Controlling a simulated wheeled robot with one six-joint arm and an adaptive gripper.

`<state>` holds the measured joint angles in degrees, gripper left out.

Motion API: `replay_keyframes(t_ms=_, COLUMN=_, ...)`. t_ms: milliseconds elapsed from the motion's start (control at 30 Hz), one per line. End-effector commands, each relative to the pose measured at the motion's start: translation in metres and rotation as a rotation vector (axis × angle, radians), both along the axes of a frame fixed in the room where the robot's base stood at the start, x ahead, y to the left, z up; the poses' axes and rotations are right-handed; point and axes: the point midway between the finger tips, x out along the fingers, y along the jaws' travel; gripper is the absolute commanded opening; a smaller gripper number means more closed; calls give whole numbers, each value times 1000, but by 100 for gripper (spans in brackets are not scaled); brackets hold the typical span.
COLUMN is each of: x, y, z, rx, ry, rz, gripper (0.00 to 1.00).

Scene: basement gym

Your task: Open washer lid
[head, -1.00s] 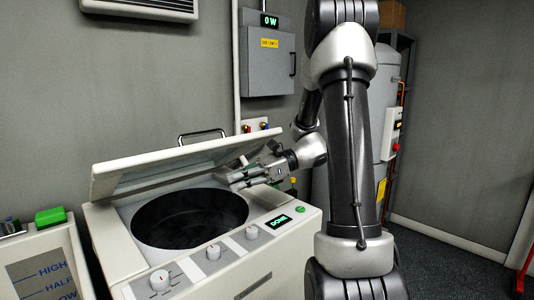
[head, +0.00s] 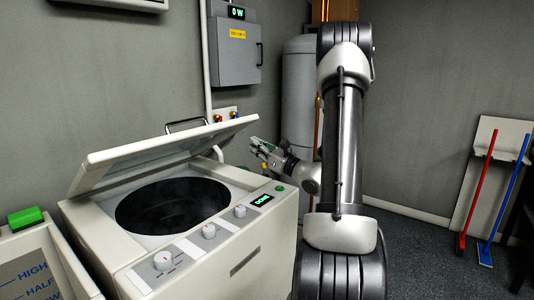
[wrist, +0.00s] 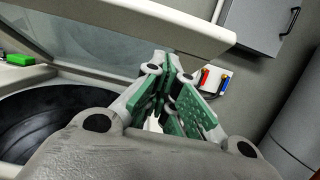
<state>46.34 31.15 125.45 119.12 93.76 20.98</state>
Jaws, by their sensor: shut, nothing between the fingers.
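The washer (head: 240,254) is a cream top-loader at the lower left of the head view. Its lid (head: 160,150) is raised and tilted back, with the dark drum (head: 172,206) exposed below. The lid's edge (wrist: 150,22) crosses the top of the wrist view, and the drum (wrist: 50,118) shows at the left. My gripper (head: 257,146) is at the right of the lid, above the washer's back right corner. Its green-padded fingers (wrist: 172,70) are shut and hold nothing. The wrist view shows the fingertips just below the lid's edge; I cannot tell whether they touch.
A cream unit with a green block (head: 26,217) stands left of the washer. A grey electrical box (head: 233,50) and taps (head: 226,116) are on the wall behind. A tank (head: 299,95) stands behind my arm. Floor at the right is clear up to a red-handled tool (head: 477,190) and a blue one (head: 505,190).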

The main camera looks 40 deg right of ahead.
Motion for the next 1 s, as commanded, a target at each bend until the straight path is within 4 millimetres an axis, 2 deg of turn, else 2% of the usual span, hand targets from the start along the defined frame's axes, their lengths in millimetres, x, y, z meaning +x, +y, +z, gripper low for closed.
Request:
replay_keyframes(t_ms=100, x=21, y=8, z=8, rx=-2, ry=-2, rz=4, gripper=0)
replay_keyframes(t_ms=300, x=33, y=11, z=32, rx=-2, ry=-1, rz=1, gripper=0)
replay_keyframes(t_ms=867, x=37, y=12, z=41, rx=-1, ry=3, rz=1, gripper=0)
replay_keyframes(t_ms=1000, x=37, y=13, z=50, rx=-9, ry=18, rz=1, gripper=0)
